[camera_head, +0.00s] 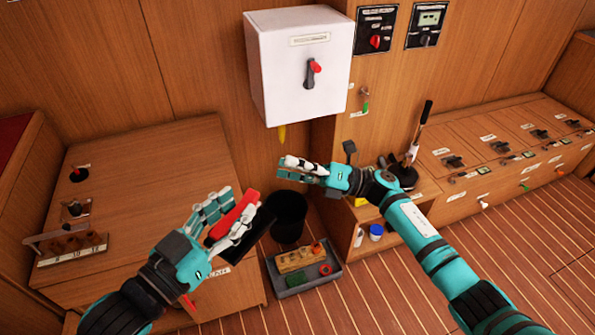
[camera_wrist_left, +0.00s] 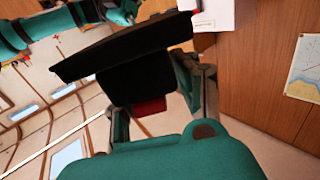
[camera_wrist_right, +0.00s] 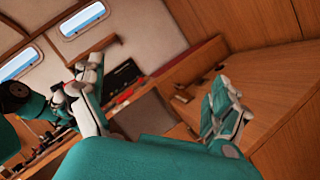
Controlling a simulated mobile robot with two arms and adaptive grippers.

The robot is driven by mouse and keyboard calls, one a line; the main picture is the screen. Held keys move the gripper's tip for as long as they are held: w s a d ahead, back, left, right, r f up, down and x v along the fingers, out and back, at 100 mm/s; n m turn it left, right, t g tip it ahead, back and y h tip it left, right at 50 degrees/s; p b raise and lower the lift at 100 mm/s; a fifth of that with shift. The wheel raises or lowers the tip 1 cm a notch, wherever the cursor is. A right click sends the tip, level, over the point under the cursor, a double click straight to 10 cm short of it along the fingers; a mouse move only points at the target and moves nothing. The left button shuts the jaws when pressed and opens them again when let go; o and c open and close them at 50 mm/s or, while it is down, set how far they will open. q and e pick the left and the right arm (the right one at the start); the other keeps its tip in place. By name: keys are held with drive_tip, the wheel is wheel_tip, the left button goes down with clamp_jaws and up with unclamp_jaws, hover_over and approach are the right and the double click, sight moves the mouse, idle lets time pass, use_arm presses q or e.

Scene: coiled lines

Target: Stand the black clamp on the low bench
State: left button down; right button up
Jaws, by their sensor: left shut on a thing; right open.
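My left gripper (camera_head: 235,215) is shut on a black thing with a red part, which I take as the black clamp (camera_head: 244,240). It is held in the air, tilted, in front of the left wooden bench. In the left wrist view the clamp (camera_wrist_left: 125,58) shows a wide, flat black plate, with a red bit (camera_wrist_left: 150,106) between the fingers. My right gripper (camera_head: 300,166) is open and empty, below the white box; its spread fingers show in the right wrist view (camera_wrist_right: 155,100). Low wooden benches stand at left (camera_head: 150,165) and right (camera_head: 490,135); I cannot tell which is meant.
A black bin (camera_head: 289,215) stands on the floor between the benches, just right of the held clamp. A grey tray (camera_head: 318,285) with small items lies before it. A white box (camera_head: 298,70) hangs above. The left bench top is mostly clear.

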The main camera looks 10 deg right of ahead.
use_arm(q)
drive_tip(key=shift+r, duration=0.1)
use_arm(e)
drive_tip(key=s+r+n+g+h, duration=0.8)
drive_tip(key=s+n+g, duration=0.25)
drive_tip(key=n, duration=0.75)
drive_tip(key=shift+t+h, duration=0.25)
drive_tip(key=shift+h, duration=0.05)
drive_tip(key=x, duration=1.1)
drive_tip(key=shift+s+a, duration=0.15)
drive_tip(key=shift+s, duration=0.3)
